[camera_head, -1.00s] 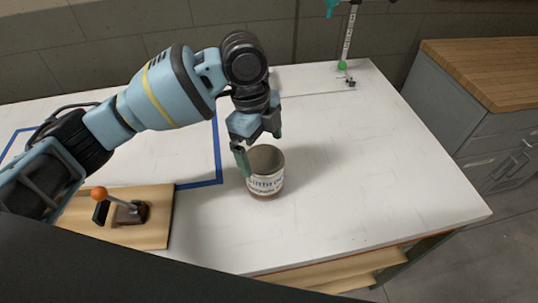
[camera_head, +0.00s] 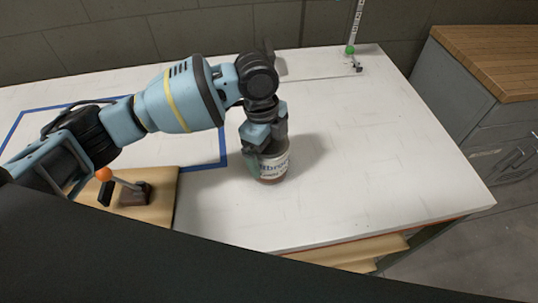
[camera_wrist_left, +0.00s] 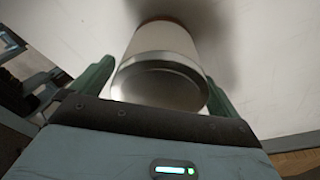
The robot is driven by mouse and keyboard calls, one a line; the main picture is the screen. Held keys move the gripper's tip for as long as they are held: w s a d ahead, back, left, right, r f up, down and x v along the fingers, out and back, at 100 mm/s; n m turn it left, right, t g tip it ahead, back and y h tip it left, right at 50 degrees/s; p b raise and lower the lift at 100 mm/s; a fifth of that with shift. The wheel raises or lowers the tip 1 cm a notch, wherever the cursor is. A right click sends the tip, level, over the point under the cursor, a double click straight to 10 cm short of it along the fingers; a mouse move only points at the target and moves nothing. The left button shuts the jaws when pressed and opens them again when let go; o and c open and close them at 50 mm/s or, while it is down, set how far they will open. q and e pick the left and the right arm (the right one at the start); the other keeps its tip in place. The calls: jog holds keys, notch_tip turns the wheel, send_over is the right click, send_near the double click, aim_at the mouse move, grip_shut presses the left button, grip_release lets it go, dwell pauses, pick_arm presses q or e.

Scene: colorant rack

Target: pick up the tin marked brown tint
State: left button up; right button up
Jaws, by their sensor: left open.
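The tin (camera_head: 274,170) stands upright on the white table, with a white label on which letters like "brow" partly show. My left gripper (camera_head: 267,150) is over the tin from above, its fingers open on either side of it, and hides much of its top. In the left wrist view the tin (camera_wrist_left: 160,65) lies between the two green fingers (camera_wrist_left: 156,85), its round metal end close to the palm. Small gaps seem to show beside it; I cannot tell whether either finger touches. My right gripper is not in view.
A wooden board (camera_head: 158,205) with an orange-knobbed lever (camera_head: 128,185) lies at the table's left front. Blue tape (camera_head: 222,140) marks an area on the left. A stand with a scale (camera_head: 354,30) is at the back. The table's right side (camera_head: 400,160) is clear.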

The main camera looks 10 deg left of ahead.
pick_arm(q)
jog(key=shift+f, duration=0.35)
jog(key=c, duration=1.2)
jog(key=shift+r, duration=0.2)
jog(key=shift+r, duration=0.25)
notch_tip(320, 180, up, 3)
jog(key=shift+s+f, duration=0.1)
jog(key=s+a+r, duration=0.1)
jog(key=s+a, duration=1)
jog(key=shift+s+r, duration=0.2)
jog(key=shift+s, duration=0.05)
